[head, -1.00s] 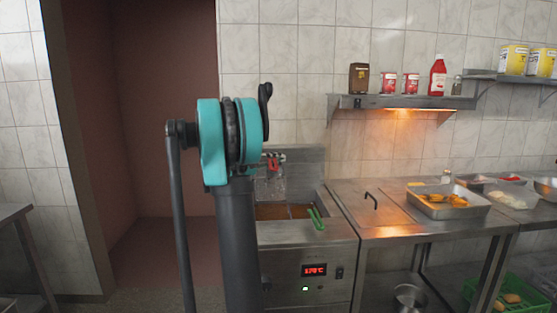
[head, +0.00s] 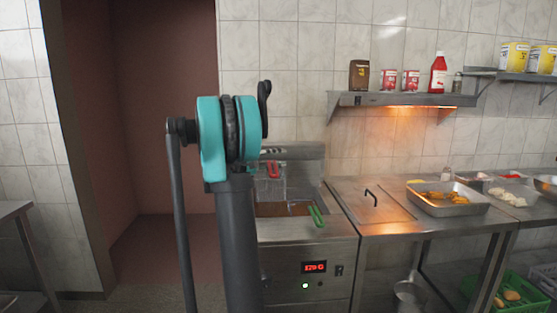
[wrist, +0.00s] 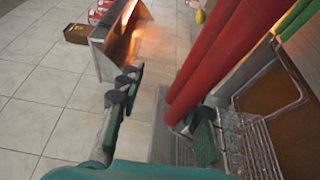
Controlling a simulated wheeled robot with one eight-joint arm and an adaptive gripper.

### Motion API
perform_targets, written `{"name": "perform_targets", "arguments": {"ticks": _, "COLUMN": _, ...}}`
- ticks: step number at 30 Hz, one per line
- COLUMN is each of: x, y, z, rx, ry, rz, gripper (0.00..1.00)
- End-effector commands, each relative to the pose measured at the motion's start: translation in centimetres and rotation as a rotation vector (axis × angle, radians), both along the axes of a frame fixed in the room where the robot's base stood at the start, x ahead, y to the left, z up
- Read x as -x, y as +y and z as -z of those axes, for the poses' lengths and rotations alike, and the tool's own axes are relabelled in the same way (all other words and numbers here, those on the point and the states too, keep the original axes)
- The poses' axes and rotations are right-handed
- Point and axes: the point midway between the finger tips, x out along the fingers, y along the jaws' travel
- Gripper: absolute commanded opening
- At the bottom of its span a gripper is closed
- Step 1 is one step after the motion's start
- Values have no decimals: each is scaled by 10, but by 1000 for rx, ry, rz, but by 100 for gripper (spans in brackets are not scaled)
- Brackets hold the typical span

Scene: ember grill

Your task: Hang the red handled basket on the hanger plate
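The red handled basket shows at the back of the fryer in the head view, with its red handle (head: 273,170) upright and its wire mesh (head: 270,191) above the oil. The hanger plate (head: 305,152) is the steel back panel behind it; the hooking contact is too small to make out. In the wrist view the red handle (wrist: 225,55) runs large along the right, with wire mesh (wrist: 246,145) below. My gripper (wrist: 160,112) has its fingers spread, the right one close beside the handle. In the head view my arm hides the gripper.
A green handled basket (head: 316,216) sits in the fryer's oil, right of the red one. A steel counter (head: 345,205) with a food tray (head: 447,207) lies to the right. A shelf (head: 400,100) with bottles and cans is on the wall.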

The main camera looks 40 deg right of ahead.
Motion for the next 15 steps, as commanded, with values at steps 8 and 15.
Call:
{"name": "perform_targets", "arguments": {"ticks": 8, "x": -7, "y": 37, "z": 0, "rx": 1, "ry": 0, "rz": -4, "gripper": 34}}
{"name": "perform_targets", "arguments": {"ticks": 15, "x": -14, "y": 85, "z": 0, "rx": 1, "ry": 0, "rz": -4, "gripper": 34}}
